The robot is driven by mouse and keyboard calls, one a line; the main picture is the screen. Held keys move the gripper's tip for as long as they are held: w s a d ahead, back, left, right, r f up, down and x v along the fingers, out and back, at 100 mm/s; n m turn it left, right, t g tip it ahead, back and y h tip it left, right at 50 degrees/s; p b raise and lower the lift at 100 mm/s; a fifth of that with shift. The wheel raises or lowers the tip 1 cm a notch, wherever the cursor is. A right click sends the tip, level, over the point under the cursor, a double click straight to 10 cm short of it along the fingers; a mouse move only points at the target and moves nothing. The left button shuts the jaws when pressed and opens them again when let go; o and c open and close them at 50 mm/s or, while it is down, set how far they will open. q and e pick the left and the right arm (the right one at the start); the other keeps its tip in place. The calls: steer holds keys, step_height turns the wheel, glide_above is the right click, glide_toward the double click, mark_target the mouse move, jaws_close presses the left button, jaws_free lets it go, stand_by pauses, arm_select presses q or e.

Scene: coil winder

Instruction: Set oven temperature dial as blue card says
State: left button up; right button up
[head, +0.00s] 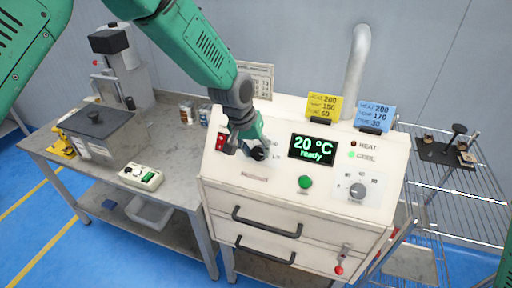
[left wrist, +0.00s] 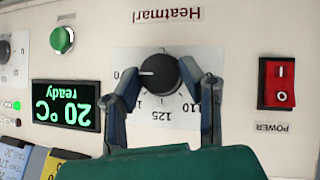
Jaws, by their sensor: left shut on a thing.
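The oven's black temperature dial (left wrist: 160,72) sits on a white scale plate; its white pointer line points left in the left wrist view. Scale numbers show around it, some partly hidden by my fingers. My left gripper (left wrist: 166,84) is shut on the dial, one finger on each side. In the head view my left gripper (head: 256,148) covers most of the dial. The blue card (head: 374,116) stands on the oven's top right; its small text seems to read 200, 170 and 30. The display (head: 312,149) reads 20 °C, ready. My right gripper is not in view.
A yellow card (head: 324,106) stands beside the blue one. The panel also has a red power switch (left wrist: 279,83), a green button (head: 305,182) and a second dial (head: 357,191). The green COOL light is lit. A metal bench (head: 185,180) stands left, a wire rack (head: 470,207) right.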

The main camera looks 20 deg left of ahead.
arm_select(q)
steer(key=shift+s+f, duration=0.3)
steer(key=o, duration=1.1)
steer(key=shift+o, duration=0.2)
steer(key=shift+w, duration=0.3)
steer(key=shift+r, duration=0.15)
steer(key=v, duration=1.1)
steer(key=shift+r, duration=0.3)
